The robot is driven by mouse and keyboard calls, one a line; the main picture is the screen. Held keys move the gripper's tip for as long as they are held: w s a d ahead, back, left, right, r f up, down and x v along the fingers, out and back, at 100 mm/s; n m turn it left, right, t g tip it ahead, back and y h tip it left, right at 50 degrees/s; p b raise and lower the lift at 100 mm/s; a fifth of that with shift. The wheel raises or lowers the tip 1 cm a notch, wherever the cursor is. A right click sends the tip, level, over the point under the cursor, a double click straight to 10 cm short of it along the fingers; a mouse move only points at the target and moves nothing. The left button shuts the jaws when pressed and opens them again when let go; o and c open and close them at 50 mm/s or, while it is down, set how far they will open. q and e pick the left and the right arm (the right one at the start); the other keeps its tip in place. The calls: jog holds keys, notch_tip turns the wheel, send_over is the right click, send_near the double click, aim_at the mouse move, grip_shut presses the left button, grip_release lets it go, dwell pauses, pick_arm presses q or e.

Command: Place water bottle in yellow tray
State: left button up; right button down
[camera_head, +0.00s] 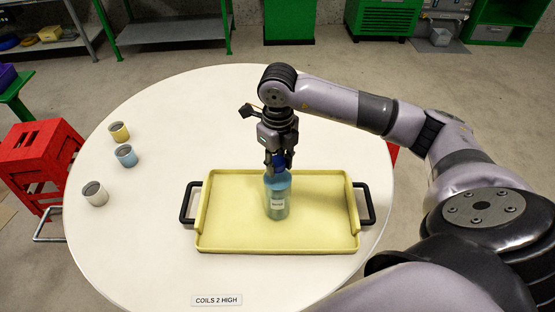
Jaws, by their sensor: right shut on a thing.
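A yellow tray (325,215) with black side handles lies on the round white table. The water bottle (277,200), greenish blue with a white label, is upright over the middle of the tray. My left gripper is not in view.
A label (217,300) lies at the front edge. A red stool (40,160) stands left of the table (150,240).

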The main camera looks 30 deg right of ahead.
jog(key=shift+f, duration=0.1)
jog(key=c, duration=1.2)
grip_release()
jog(key=shift+r, duration=0.25)
notch_tip(320, 180, up, 12)
jog(key=b, duration=0.2)
